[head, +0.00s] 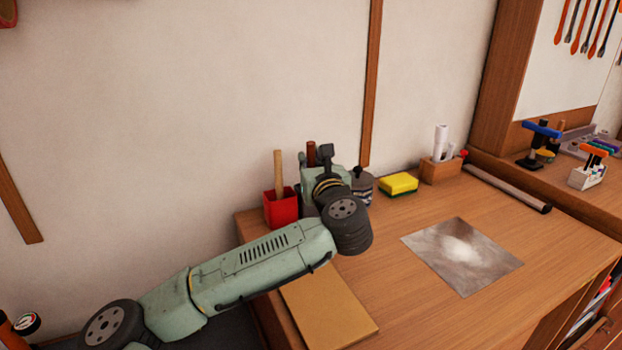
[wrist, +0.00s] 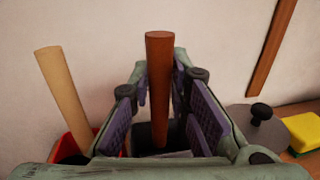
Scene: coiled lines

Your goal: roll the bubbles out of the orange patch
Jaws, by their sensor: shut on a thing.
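My gripper (head: 318,180) is at the back left of the wooden bench. In the wrist view, my gripper (wrist: 163,100) is shut on an upright dark brown wooden handle (wrist: 160,70), with a purple-padded finger on each side. The handle's top (head: 311,150) shows above my gripper in the head view. Its lower end stands in a dark holder (wrist: 150,138), and what is on that end is hidden. A square grey-brown patch (head: 480,268) with a bright whitish middle lies flat on the bench, right of my arm. It does not look orange, and single bubbles cannot be made out.
A red holder (head: 281,209) with a pale handle (head: 278,170) stands just left of my gripper. A lidded pot (head: 364,186) and a yellow sponge (head: 398,184) stand to the right. A tan board (head: 328,307) lies in front. A grey tube (head: 507,188) lies at the back right.

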